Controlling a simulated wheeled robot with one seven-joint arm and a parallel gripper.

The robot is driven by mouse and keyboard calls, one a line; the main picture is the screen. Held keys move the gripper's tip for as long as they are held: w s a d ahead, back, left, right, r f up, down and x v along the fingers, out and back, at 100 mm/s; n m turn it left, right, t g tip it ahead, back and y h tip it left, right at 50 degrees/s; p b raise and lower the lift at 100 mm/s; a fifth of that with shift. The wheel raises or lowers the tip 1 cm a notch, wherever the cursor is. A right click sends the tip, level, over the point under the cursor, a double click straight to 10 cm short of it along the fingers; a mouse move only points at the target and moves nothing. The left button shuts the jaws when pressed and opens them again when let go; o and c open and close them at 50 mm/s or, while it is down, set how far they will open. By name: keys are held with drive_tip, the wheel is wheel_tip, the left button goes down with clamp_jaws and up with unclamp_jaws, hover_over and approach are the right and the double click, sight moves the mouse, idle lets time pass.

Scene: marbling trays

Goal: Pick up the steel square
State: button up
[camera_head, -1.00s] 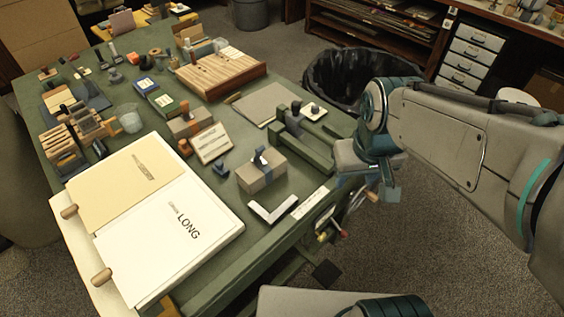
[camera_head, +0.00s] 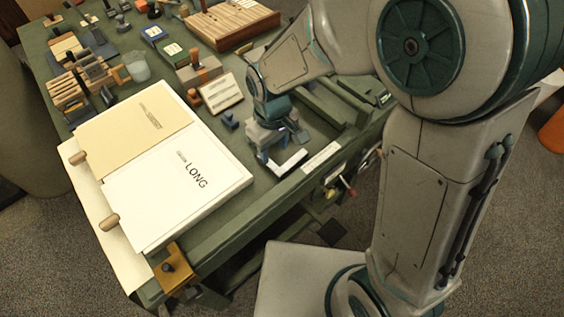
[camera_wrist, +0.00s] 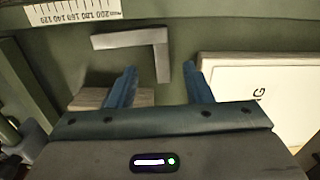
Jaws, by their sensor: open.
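The steel square (camera_head: 291,163) is a flat, pale L-shaped piece lying on the green bench near its front edge, partly behind my gripper in the head view. In the wrist view the steel square (camera_wrist: 125,39) lies just beyond the fingertips, with one leg running sideways and the other pointing back between the fingers. My gripper (camera_wrist: 160,68) is open and empty, its two blue fingers on either side of that leg. In the head view my gripper (camera_head: 274,153) hangs low over the bench beside the square. Contact with the square cannot be told.
A white ruler strip (camera_head: 322,157) lies right of the square along the bench edge. A large board with LONG paper (camera_head: 190,205) lies to the left. A block (camera_wrist: 90,98) sits under the left finger in the wrist view. A printed card (camera_head: 222,92) lies behind.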

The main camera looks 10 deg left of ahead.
sight(274, 167)
drive_tip(key=shift+a+f, duration=0.1)
drive_tip(key=shift+f, duration=3.6)
clamp_jaws()
